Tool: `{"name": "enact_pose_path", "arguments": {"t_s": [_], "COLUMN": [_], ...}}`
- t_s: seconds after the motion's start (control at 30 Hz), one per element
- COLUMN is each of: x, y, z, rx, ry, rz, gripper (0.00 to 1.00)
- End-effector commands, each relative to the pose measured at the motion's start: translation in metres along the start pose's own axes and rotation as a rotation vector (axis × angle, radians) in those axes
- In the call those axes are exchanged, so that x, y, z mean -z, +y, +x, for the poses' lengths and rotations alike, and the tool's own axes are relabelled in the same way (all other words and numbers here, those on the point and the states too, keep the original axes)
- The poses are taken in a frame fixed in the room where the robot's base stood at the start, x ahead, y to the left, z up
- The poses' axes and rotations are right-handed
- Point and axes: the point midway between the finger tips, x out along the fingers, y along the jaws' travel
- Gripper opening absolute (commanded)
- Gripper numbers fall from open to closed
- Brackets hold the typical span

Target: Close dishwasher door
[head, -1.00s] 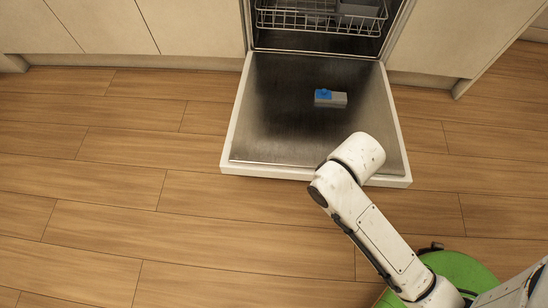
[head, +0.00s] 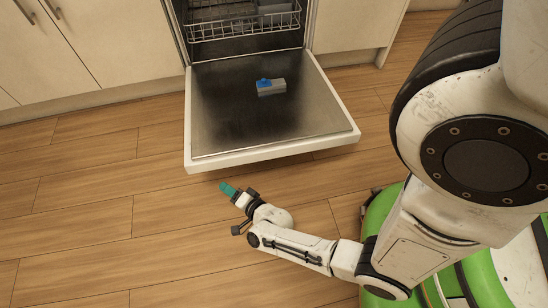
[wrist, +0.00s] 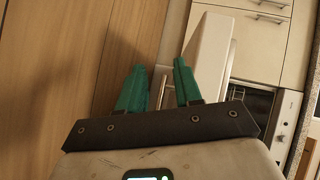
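The dishwasher door (head: 320,130) is folded down, its steel inner face up and its white front edge toward me. A grey detergent dispenser with a blue part (head: 270,87) sits on that inner face. My gripper (head: 227,189) is just in front of the door's near edge, low over the floor, and looks apart from it. In the wrist view my gripper's green fingers (wrist: 160,78) are spread with nothing between them. A pale edge-on panel that looks like the door (wrist: 207,50) is beyond the right finger.
The dishwasher rack (head: 245,22) is inside the open cavity at the back. Cream cabinets with handles (head: 90,45) stand left of it, and another cabinet (head: 355,22) stands right. The wooden floor (head: 80,215) is clear at left.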

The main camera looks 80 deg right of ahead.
Motion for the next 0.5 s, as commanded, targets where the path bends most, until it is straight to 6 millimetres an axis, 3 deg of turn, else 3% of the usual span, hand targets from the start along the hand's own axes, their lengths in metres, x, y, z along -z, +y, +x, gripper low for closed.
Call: {"name": "enact_pose_path", "arguments": {"t_s": [0.03,0.2,0.33,0.5], "x": [0.017,0.07,0.098,0.115], "y": [0.016,0.052,0.069,0.078], "z": [-0.005,-0.041,-0.071,-0.096], "rx": [0.016,0.108,0.173,0.223], "ry": [0.094,0.4,0.572,0.687], "rz": [0.061,0.218,0.276,0.3], "gripper": [0.34,0.34,0.34,0.34]}}
